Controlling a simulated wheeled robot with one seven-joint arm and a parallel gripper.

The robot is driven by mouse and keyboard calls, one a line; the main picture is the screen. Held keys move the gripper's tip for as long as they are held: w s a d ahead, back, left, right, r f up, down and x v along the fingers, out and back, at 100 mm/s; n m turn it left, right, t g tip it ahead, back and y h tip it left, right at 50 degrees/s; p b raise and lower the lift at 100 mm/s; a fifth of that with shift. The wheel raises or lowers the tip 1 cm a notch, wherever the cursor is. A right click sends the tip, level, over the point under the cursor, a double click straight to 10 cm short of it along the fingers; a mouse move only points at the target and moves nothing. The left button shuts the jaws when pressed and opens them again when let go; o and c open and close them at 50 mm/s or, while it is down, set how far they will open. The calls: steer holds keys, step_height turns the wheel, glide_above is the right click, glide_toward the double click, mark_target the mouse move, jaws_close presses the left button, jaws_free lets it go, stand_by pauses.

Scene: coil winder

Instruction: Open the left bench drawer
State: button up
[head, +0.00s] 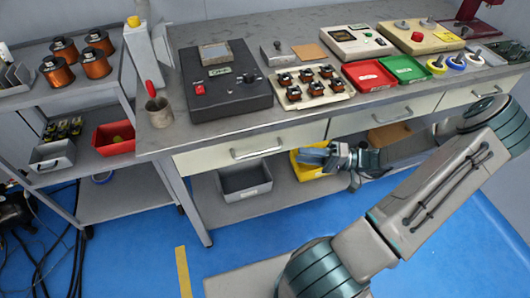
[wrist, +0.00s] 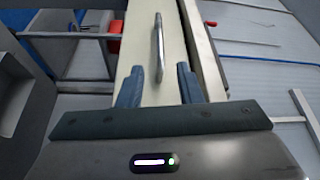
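The left bench drawer (head: 215,158) has a pale front under the left part of the bench top and sits shut, flush with the bench. Its metal bar handle (head: 256,153) is in the middle of that front. In the wrist view the handle (wrist: 158,48) stands ahead of my gripper, between the lines of its two fingers. My gripper (head: 312,156) is to the right of the handle in the head view, in front of the bench. In the wrist view my gripper (wrist: 159,85) is open, with nothing between its fingertips, and apart from the handle.
The bench top (head: 160,138) holds a black winder box (head: 235,105), a coil tray (head: 312,98) and red and green trays. A grey bin (head: 243,181) and a yellow bin (head: 305,170) stand on the shelf below. A cart (head: 120,205) is at left.

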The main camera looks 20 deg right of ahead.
mark_target(265, 152)
steer(key=x, duration=1.2)
steer(key=shift+a, duration=0.1)
jaws_close()
